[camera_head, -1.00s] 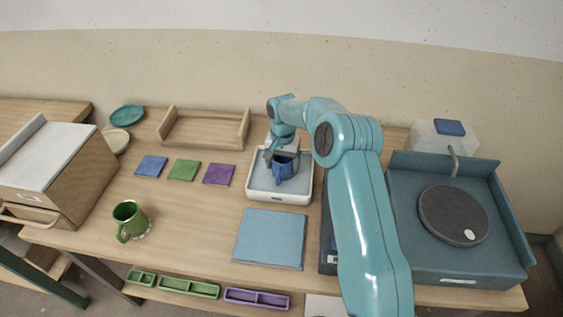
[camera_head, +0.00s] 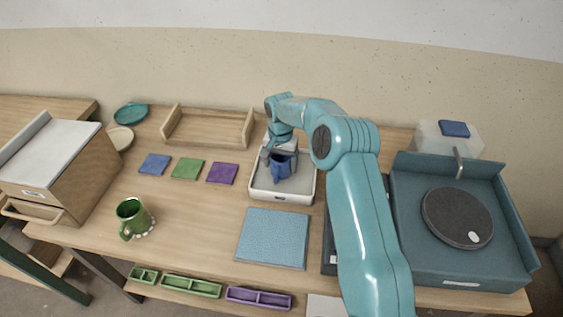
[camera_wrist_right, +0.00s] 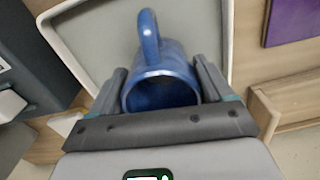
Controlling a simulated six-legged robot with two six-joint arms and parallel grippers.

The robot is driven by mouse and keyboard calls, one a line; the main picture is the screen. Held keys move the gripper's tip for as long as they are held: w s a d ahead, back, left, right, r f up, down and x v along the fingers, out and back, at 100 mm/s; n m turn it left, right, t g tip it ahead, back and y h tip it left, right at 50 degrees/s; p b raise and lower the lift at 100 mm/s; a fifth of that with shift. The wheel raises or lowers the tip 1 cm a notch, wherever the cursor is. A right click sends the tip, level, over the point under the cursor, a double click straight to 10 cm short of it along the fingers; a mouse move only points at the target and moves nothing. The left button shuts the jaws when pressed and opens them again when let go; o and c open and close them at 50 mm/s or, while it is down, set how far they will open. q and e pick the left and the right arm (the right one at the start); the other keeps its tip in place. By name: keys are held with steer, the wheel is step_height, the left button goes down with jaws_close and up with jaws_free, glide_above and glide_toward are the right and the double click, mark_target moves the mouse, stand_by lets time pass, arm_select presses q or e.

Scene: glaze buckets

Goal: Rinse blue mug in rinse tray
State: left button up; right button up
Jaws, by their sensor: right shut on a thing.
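The blue mug (camera_head: 283,168) is inside the white-rimmed rinse tray (camera_head: 281,197), with its handle toward the front. My right gripper (camera_head: 281,153) reaches in from above and behind and is shut on the mug. In the right wrist view the fingers (camera_wrist_right: 161,88) hold both sides of the mug (camera_wrist_right: 165,62); I see into its mouth, and its handle points to the top of the picture. The tray floor (camera_wrist_right: 105,45) looks plain grey. I cannot tell whether the mug touches the tray floor. My left gripper is not in view.
A light blue mat (camera_head: 271,239) lies in front of the tray. A wheel unit (camera_head: 457,218) stands at the right. Blue, green and purple tiles (camera_head: 188,168) lie left of the tray. A green mug (camera_head: 132,217) stands at the left front. A wooden rack (camera_head: 207,130) is behind.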

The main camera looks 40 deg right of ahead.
mark_target(290, 164)
steer(key=shift+s+d+f+b, duration=0.15)
steer(key=shift+s+d+b, duration=0.15)
steer(key=shift+s+d, duration=0.25)
steer(key=shift+s+d+f+b, duration=0.15)
steer(key=shift+s+d+b, duration=0.15)
steer(key=shift+s, duration=0.35)
steer(key=shift+w+a+r, duration=0.2)
steer(key=shift+w, duration=0.15)
steer(key=shift+w+a+r+p, duration=0.2)
steer(key=shift+w+a+p, duration=0.35)
steer(key=shift+w+a, duration=0.35)
steer(key=shift+w+d, duration=0.1)
step_height(290, 164, up, 9)
steer(key=s+d+p, duration=0.1)
steer(key=p, duration=0.4)
steer(key=shift+s, duration=0.25)
steer(key=shift+w, duration=0.15)
